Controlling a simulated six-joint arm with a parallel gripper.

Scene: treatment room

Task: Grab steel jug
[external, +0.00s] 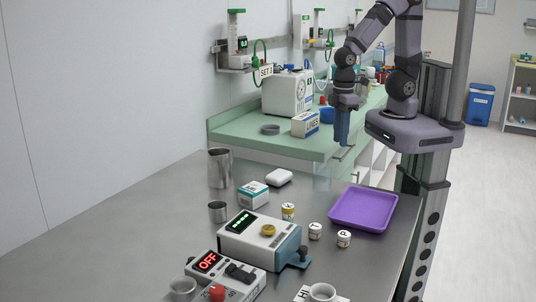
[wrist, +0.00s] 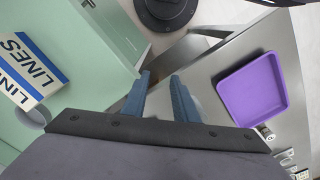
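A tall steel jug (external: 220,168) stands upright at the back left of the steel table, close to the wall. A shorter steel cup (external: 217,211) stands in front of it. My gripper (external: 343,143) hangs fingers down near the table's far right, well to the right of the jug and apart from it. In the wrist view my gripper (wrist: 160,78) shows two blue fingers spread apart with nothing between them. The jug does not show in the wrist view.
A white box (external: 254,194), a white rounded item (external: 279,177) and a device with a green display (external: 260,238) stand near the jug. A purple tray (external: 363,207) lies at the right. A clear container (external: 322,176) stands below my gripper. The green counter (external: 240,133) is behind.

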